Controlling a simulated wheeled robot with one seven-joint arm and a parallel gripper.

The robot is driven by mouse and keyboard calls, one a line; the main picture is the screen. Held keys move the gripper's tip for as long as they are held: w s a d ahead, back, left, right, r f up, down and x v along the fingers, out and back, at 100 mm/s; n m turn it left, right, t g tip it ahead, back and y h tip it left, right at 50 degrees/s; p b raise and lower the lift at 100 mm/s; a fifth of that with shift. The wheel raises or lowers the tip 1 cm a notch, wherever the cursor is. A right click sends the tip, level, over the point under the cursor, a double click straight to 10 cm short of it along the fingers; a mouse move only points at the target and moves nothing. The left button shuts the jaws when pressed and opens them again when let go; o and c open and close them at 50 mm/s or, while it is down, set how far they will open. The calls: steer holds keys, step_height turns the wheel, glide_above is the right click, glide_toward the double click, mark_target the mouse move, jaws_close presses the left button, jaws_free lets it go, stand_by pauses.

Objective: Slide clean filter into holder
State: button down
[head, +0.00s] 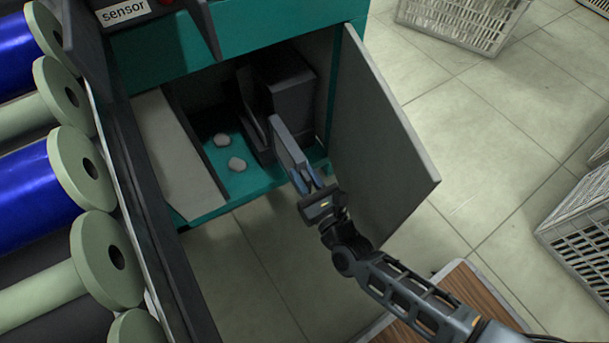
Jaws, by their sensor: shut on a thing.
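My gripper (308,183) is shut on a flat grey filter (287,143) at the open front of the teal machine's compartment. The filter stands on edge and tilts, its far end reaching into the opening. A dark holder (290,97) stands inside the compartment at the right, just beyond the filter. The filter partly covers the holder's lower front. I cannot tell whether the filter touches the holder or has entered its slot.
The open grey door (378,140) hangs close to the right of my gripper. Bobbins (80,168) line the left. White crates (585,225) stand at the right. A wooden top (455,300) lies below my arm.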

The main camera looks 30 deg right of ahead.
stand_by(0.3)
steer(key=shift+w+d+b, duration=0.15)
steer(key=shift+w+b, duration=0.65)
steer(key=shift+w, duration=0.7)
steer(key=shift+w+d+b, duration=0.1)
steer(key=shift+w+b, duration=0.65)
steer(key=shift+w, duration=0.7)
steer(key=shift+w+d, duration=0.15)
steer(key=shift+w, duration=1.4)
steer(key=shift+w+d, duration=0.1)
steer(key=shift+w, duration=1.5)
